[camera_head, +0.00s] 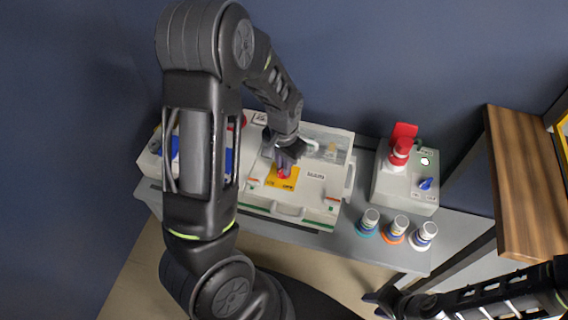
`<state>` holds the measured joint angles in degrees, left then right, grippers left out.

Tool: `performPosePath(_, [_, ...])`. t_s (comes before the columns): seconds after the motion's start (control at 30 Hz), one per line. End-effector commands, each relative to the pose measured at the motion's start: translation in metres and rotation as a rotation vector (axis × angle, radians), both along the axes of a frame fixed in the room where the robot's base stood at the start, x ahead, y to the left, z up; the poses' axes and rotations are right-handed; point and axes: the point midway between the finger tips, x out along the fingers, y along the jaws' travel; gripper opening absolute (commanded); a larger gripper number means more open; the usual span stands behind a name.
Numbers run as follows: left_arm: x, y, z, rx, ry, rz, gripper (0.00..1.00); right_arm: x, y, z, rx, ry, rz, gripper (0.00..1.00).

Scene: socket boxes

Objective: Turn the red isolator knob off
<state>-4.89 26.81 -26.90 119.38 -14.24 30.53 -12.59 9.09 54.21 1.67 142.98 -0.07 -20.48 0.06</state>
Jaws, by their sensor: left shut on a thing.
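The red isolator knob (284,173) sits on a yellow plate (283,183) on the white socket box (330,205) in the middle of the bench. My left gripper (284,164) reaches down from above and is shut on the red knob, covering most of it. The knob's exact angle is hidden by the fingers. My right gripper (378,303) is low at the bottom right, away from the boxes. Its fingers are small and dark, and whether they are open is unclear.
A grey-white box (405,188) with a red plug, green light and blue switch stands to the right. Several white plugs with coloured rings (396,230) stand before it. Another box (150,165) is partly hidden behind my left arm. A wooden shelf (525,180) is at the right.

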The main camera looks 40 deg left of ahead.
Motion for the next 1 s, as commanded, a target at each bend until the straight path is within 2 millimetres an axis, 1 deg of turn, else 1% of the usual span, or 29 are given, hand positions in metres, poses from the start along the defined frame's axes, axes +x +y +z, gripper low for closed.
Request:
performPosePath(0.47, [0.001, 0.0, 0.002, 0.001, -0.001, 0.452, 0.0, 0.0, 0.0, 0.012, 0.0, 0.001, 0.0, 0.36])
performPosePath(1.0, [0.0, 0.0, 0.002, 0.001, 0.0, 0.958, 0.0, -0.001, 0.0, 0.032, 0.0, 0.002, 0.001, 0.36])
